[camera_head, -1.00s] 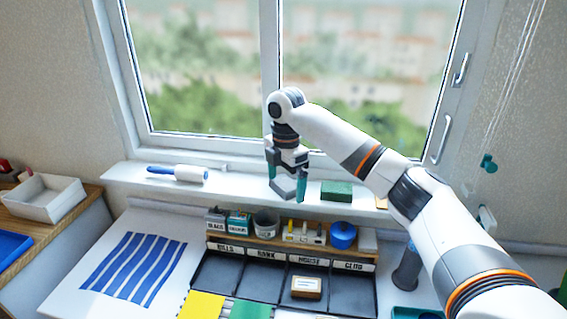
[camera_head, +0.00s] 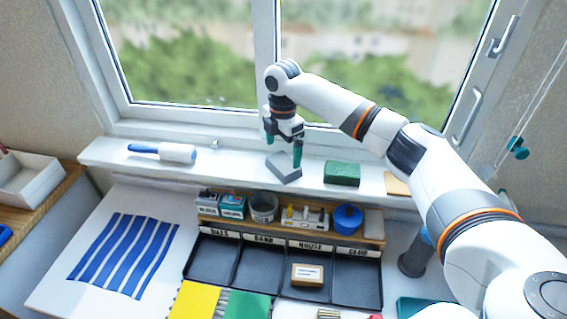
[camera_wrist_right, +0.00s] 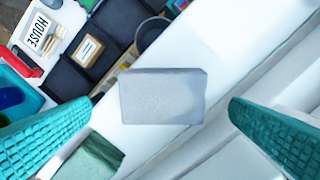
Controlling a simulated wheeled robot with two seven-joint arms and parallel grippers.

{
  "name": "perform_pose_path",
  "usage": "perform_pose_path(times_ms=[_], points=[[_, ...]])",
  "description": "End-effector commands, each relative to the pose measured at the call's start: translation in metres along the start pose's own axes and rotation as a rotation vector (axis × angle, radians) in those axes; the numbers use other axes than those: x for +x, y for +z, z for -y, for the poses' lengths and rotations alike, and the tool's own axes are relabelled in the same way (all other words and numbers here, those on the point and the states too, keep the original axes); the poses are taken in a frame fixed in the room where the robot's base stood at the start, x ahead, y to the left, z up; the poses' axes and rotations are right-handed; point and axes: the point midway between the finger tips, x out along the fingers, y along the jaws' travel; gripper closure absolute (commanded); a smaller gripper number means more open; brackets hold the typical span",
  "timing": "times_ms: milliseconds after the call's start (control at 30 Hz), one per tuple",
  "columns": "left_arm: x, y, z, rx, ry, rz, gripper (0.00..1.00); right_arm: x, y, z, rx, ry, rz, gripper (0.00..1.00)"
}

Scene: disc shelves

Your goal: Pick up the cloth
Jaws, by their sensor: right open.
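A small grey folded piece (camera_head: 284,167), which looks like the cloth, lies on the white window sill, left of a green block (camera_head: 342,173). In the right wrist view the grey piece (camera_wrist_right: 162,97) is a flat rectangle with a slightly fuzzy surface. My right gripper (camera_head: 284,152) is open over it with teal fingers pointing down. In the wrist view the fingers (camera_wrist_right: 160,125) stand wide apart on either side of the grey piece, with gaps to both. My left gripper is not in view.
A blue-and-white roller (camera_head: 163,152) lies on the sill to the left. Below the sill stands a dark compartment tray (camera_head: 212,262) with a row of small containers behind it. Blue strips (camera_head: 125,255) lie on a white sheet at left. The window is just behind the gripper.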

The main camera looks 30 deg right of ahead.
Motion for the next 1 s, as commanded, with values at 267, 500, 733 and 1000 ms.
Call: perform_pose_path(times_ms=[267,500,733,1000], points=[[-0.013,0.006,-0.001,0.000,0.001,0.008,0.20,0.024,-0.003,0.001,0.000,0.003,-0.001,0.00],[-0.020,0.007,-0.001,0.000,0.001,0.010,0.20,0.056,-0.004,0.002,-0.001,0.000,-0.001,0.00],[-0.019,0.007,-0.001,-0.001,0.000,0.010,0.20,0.059,-0.004,0.003,-0.001,-0.001,-0.001,0.00],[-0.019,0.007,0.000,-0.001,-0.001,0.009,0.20,0.059,-0.004,0.003,-0.001,-0.001,-0.001,0.32]])
